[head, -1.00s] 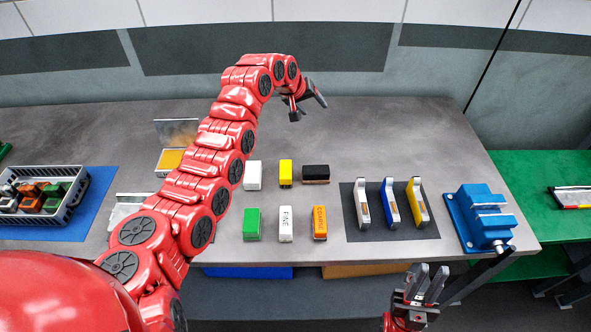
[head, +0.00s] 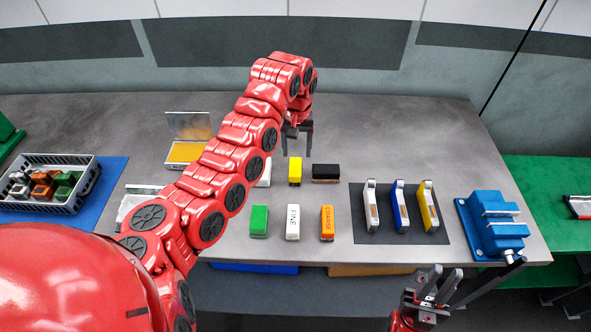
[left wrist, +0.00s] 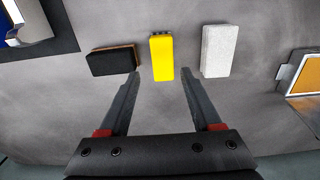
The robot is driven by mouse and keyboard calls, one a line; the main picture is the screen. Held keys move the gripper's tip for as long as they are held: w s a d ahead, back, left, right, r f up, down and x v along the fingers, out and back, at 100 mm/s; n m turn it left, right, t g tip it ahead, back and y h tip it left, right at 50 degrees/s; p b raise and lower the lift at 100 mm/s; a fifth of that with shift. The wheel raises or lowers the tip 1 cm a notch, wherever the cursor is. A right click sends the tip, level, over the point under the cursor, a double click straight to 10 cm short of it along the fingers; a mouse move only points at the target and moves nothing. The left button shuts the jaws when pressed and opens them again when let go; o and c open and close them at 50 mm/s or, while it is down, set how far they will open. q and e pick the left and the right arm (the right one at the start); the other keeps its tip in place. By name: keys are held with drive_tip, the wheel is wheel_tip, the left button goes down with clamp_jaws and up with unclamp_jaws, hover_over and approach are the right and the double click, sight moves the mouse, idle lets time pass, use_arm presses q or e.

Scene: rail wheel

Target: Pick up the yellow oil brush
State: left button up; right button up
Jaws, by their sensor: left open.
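The yellow oil brush (head: 295,171) stands on the grey table in the back row of blocks, between a white block (head: 265,174) and a black brush (head: 326,173). In the left wrist view the yellow oil brush (left wrist: 162,57) lies just beyond the fingertips, centred between them. My left gripper (head: 297,151) is open and empty, pointing down above and just behind the yellow brush. It also shows in the left wrist view (left wrist: 160,75). My right gripper (head: 438,283) is low in front of the table's right edge, its fingers apart and empty.
In front stand a green block (head: 259,221), a white FINE block (head: 293,222) and an orange COARSE block (head: 327,223). A dark mat (head: 380,237) with several handled tools and a blue vise (head: 493,226) are at right. An open box (head: 184,152) with yellow inside is at left.

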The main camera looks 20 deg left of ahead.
sight(295, 167)
use_arm(q)
wheel_tip(295, 167, down, 4)
drive_tip(key=shift+s+r+p, duration=0.1)
drive_tip(key=shift+r+p, duration=0.15)
drive_tip(key=shift+p, duration=0.35)
drive_tip(key=shift+a+f+p, duration=0.1)
drive_tip(key=shift+f+p, duration=0.3)
drive_tip(key=shift+p, duration=0.1)
wheel_tip(295, 167, down, 4)
drive_tip(key=shift+a+f+p, duration=0.1)
drive_tip(key=shift+p, duration=1.05)
drive_tip(key=shift+f, duration=0.25)
clamp_jaws()
